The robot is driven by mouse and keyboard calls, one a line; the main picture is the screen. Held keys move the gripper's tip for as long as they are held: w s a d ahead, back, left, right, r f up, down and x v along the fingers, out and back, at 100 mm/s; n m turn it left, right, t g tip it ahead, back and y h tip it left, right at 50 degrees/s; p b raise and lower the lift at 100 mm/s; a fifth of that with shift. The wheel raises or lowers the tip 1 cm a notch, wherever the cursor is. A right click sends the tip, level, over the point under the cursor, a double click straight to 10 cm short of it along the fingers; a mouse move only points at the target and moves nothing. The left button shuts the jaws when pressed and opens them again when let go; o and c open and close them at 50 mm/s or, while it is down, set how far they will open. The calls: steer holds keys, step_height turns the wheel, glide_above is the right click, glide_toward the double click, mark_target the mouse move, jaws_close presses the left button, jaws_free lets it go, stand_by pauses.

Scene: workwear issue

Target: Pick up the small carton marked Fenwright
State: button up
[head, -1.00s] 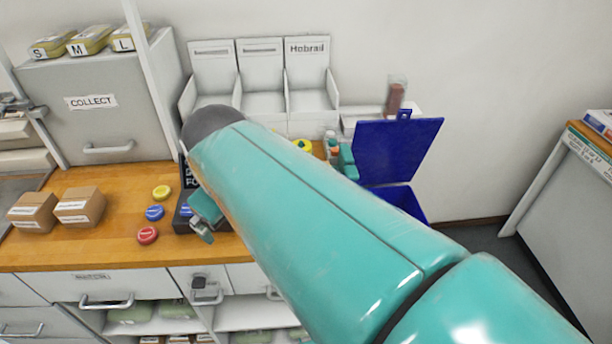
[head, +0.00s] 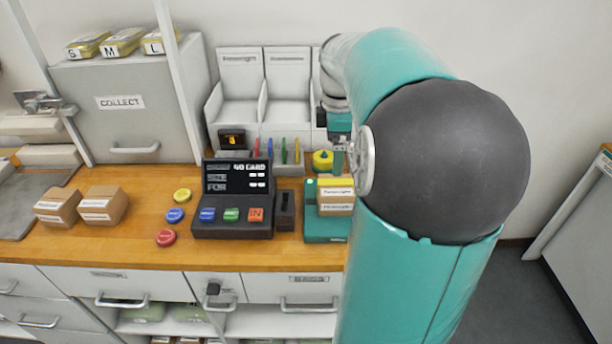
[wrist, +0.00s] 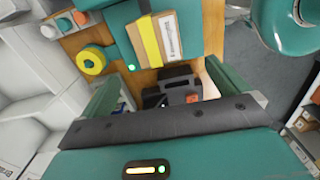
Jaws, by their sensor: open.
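Two small brown cartons with white labels, a left one (head: 57,206) and a right one (head: 103,204), stand on the left of the wooden counter. Another brown carton with a yellow band and white label (head: 335,207) rests on a teal stand (head: 325,230); it also shows in the wrist view (wrist: 167,36). The labels are too blurred for me to read Fenwright with certainty. My gripper (wrist: 160,78) is open and empty, its fingers apart, with the banded carton beyond them in the wrist view. In the head view my arm hides part of the stand.
A dark terminal with coloured buttons (head: 232,215) stands left of the stand. Red (head: 166,238), blue and yellow discs lie by the two cartons. White bins (head: 238,105) and a yellow roll (head: 322,160) are behind. Bare counter (head: 130,248) shows along the front.

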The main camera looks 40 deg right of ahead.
mark_target(336, 185)
steer(key=f, duration=0.9)
steer(key=d+f, duration=0.1)
steer(key=f, duration=0.4)
steer(key=shift+r, duration=0.1)
steer(key=c, duration=1.1)
steer(key=shift+c, duration=0.2)
